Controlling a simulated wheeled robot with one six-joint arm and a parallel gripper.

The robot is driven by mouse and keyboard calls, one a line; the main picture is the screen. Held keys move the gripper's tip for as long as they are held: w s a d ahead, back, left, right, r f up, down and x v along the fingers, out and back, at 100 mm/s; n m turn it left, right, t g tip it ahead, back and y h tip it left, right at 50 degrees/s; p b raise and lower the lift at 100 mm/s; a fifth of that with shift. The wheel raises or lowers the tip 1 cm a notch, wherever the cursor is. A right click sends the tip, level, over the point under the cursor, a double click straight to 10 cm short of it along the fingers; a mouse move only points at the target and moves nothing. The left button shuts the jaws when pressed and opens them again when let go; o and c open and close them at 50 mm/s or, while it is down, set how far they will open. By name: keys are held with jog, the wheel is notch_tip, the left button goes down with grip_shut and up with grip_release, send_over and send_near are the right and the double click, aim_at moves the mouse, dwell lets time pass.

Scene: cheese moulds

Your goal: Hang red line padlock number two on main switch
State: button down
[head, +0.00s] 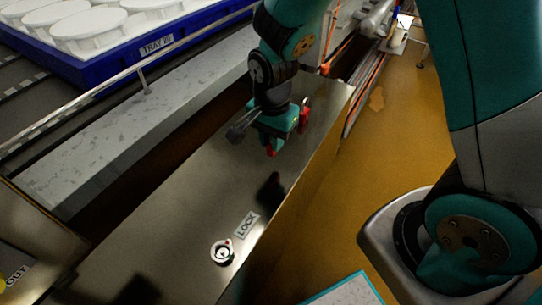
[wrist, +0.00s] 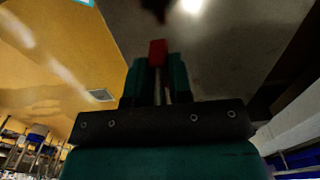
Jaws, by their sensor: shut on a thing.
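My gripper (head: 273,144) is above the metal top, pointing down, with a small red thing (head: 271,151) at its fingertips. In the wrist view the teal fingers (wrist: 157,70) are closed on this red piece (wrist: 158,50), which looks like the red padlock. Its number and shackle cannot be made out. A round switch with a pale ring (head: 222,252) is on the metal top, beside a label reading LOCK (head: 246,225). My gripper is apart from the switch, farther back and to its right. Whether this is the main switch cannot be read.
A blue tray (head: 152,62) labelled TRAY, with white moulds (head: 90,32), stands at upper left behind a metal rail (head: 100,104). Another red patch (head: 305,113) shows beside my gripper. The metal top (head: 190,205) is mostly clear. Yellow floor (head: 385,150) lies to the right.

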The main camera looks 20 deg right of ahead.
aim_at(272, 155)
jog(key=shift+f, duration=2.3)
jog(key=shift+f, duration=0.15)
jog(key=c, duration=1)
grip_release()
jog(key=shift+c, duration=0.2)
jog(key=shift+f+b, duration=0.2)
jog(key=shift+b, duration=0.5)
